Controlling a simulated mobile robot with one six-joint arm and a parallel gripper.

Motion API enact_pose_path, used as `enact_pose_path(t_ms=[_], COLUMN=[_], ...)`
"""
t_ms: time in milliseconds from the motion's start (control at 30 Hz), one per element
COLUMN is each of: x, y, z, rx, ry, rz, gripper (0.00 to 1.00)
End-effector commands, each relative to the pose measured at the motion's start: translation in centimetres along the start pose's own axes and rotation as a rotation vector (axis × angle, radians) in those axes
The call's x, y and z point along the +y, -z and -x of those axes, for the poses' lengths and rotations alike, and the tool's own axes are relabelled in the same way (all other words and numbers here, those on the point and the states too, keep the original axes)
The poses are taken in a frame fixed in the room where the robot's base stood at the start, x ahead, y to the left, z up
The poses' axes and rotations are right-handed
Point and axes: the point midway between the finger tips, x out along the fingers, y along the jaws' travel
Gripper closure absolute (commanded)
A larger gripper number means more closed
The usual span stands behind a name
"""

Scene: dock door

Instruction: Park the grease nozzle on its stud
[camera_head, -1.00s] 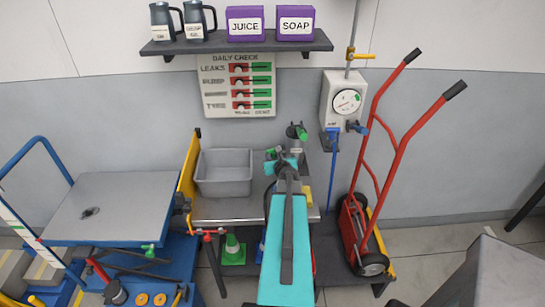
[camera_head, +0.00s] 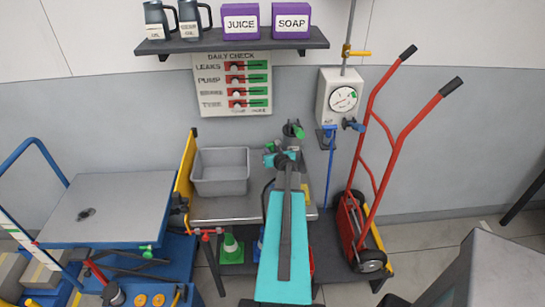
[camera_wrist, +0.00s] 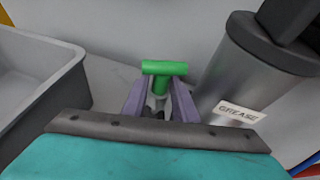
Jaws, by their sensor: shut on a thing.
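The grease nozzle (camera_wrist: 162,76) has a green T-shaped top on a pale grey stem. It stands between the two purple-grey fingers of my gripper (camera_wrist: 160,100), which are shut on it. The fingers hide part of the stem. In the head view my turquoise gripper (camera_head: 283,160) is small, just right of the grey bin, and the nozzle there is hard to make out. A grey cylinder labelled GREASE (camera_wrist: 222,80) stands close on the right in the wrist view. I cannot make out the stud in either view.
The open grey bin (camera_head: 220,184) stands left of my gripper on the metal bench (camera_head: 230,208). A red hand truck (camera_head: 375,180) stands beside the bench, and a lift table (camera_head: 105,205) is at the left.

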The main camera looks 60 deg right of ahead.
Motion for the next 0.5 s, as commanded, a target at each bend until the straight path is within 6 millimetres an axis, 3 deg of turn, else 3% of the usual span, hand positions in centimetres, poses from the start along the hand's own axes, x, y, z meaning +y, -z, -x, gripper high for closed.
enact_pose_path(t_ms=[300,500], x=[-0.4,-0.7], y=[2.6,2.9], z=[-1.0,-1.1], rx=[0.0,0.0], ry=[0.005,0.008], rz=[-0.002,-0.003], gripper=[1.0,1.0])
